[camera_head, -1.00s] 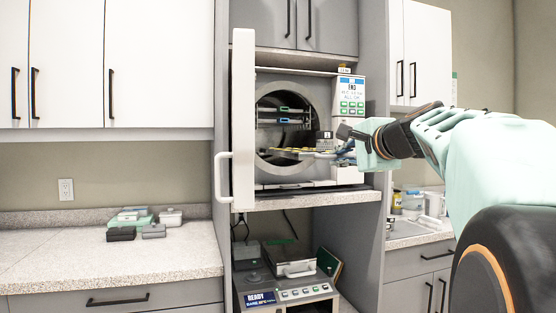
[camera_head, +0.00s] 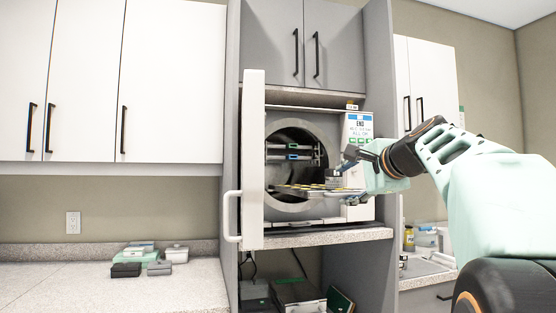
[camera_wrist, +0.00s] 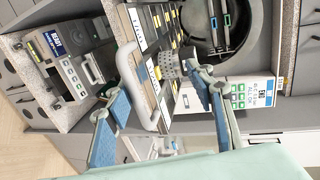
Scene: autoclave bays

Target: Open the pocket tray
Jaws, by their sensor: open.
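The pocket tray (camera_head: 312,189) sticks out of the round chamber of the autoclave (camera_head: 328,118), whose door (camera_head: 253,160) stands open at the left. In the wrist view the tray (camera_wrist: 148,22) shows rows of dark pockets with white and yellow labels. A pale looped handle (camera_wrist: 129,72) runs along its front. My gripper (camera_head: 352,160) is in front of the chamber's right side. In the wrist view its two blue-padded fingers (camera_wrist: 162,98) are apart, one on each side of the handle's lower part. I cannot tell whether they touch it.
Inside the chamber are racks with blue and green tags (camera_head: 292,152). A control panel (camera_head: 359,133) is right of the opening. Below is a device with a READY screen (camera_wrist: 55,42). Small boxes (camera_head: 150,260) sit on the left counter, which is otherwise clear.

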